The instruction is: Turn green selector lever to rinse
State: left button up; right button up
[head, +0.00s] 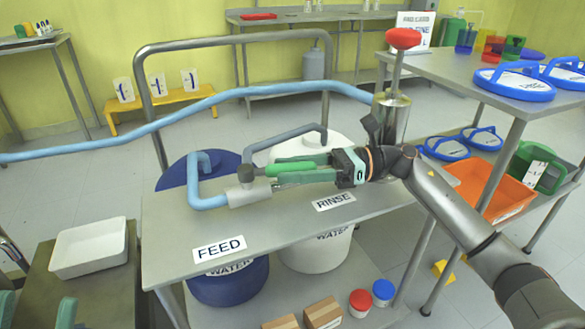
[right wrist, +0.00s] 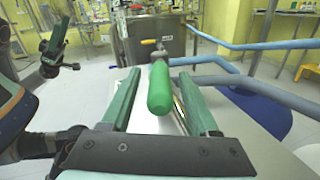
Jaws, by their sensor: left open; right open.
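The green selector lever (head: 290,167) sticks out to the right from a grey valve (head: 246,175) on the table, above and left of the RINSE label (head: 334,202). The FEED label (head: 219,248) lies nearer the front left. My right gripper (head: 274,169) is open, with one finger on each side of the lever. In the right wrist view the lever (right wrist: 160,86) lies between the two fingers, with a gap visible on both sides. My left gripper (head: 36,305) is open and empty at the bottom left; it also shows in the right wrist view (right wrist: 62,52).
Blue pipe (head: 205,192) and grey pipe (head: 290,137) rise from the valve. A glass cylinder with a red knob (head: 403,39) stands behind my right arm. A blue hose (head: 130,134) crosses behind the table. A white tray (head: 90,248) stands at left.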

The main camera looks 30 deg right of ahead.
jog(key=p+v, duration=0.1)
jog(key=v, duration=1.1)
jog(key=shift+s+d, duration=0.1)
jog(key=shift+d, duration=0.1)
